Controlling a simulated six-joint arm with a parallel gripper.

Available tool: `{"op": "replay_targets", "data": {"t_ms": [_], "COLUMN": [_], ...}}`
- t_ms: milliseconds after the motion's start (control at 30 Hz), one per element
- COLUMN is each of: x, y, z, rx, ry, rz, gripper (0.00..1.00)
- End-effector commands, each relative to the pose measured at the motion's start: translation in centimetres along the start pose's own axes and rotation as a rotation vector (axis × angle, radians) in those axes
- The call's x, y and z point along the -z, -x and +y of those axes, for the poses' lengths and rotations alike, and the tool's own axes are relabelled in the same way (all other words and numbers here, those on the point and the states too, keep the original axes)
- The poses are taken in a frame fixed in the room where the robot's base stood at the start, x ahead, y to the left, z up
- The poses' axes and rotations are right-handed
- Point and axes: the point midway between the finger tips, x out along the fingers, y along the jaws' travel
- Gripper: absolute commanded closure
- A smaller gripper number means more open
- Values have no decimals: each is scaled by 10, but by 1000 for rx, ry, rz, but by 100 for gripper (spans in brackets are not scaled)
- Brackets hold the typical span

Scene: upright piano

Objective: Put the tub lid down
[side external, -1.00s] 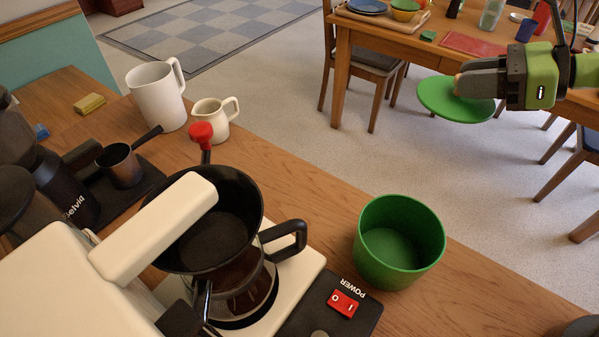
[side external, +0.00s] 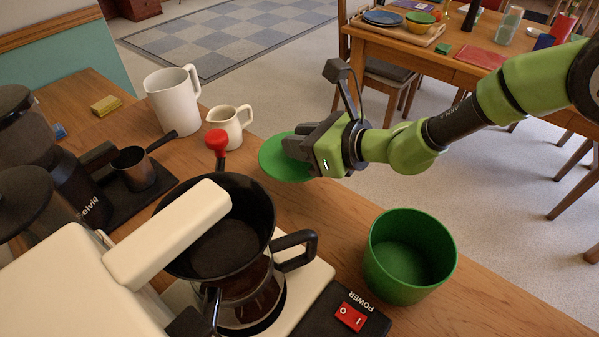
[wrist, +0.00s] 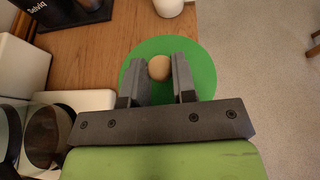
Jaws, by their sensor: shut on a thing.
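The tub lid (side external: 278,163) is a flat green disc, and it also shows in the wrist view (wrist: 203,62). My gripper (side external: 297,146) is shut on the round tan knob (wrist: 159,67) at the lid's middle. The lid looks roughly level over the counter's far edge area, behind the coffee maker; whether it touches the wood I cannot tell. The green tub (side external: 411,256) stands open and upright on the counter, to the right of the lid and nearer the camera. Its inside looks empty.
A coffee maker (side external: 165,240) with a glass jug stands in front of the lid. A cream pitcher (side external: 228,125) and a white jug (side external: 172,98) stand to the lid's left. Bare wooden counter (side external: 322,206) lies between lid and tub.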

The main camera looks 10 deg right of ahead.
Motion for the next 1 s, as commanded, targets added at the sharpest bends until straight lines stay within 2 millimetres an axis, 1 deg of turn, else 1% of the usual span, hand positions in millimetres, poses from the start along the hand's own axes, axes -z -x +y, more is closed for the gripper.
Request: {"op": "replay_targets", "data": {"t_ms": [33,233,400,467,867,900,1000], "x": [10,28,52,58,62,63,62], "y": [-4,-12,-21,-24,-26,-26,-26], "z": [0,-1,-1,-1,-1,-1,-1], "rx": [0,1,1,1,1,0,0], "ry": [-1,-1,-1,0,0,0,0], "rz": [2,-1,0,-1,-2,-2,-2], "gripper": [100,100,100,100,100,70,49]}}
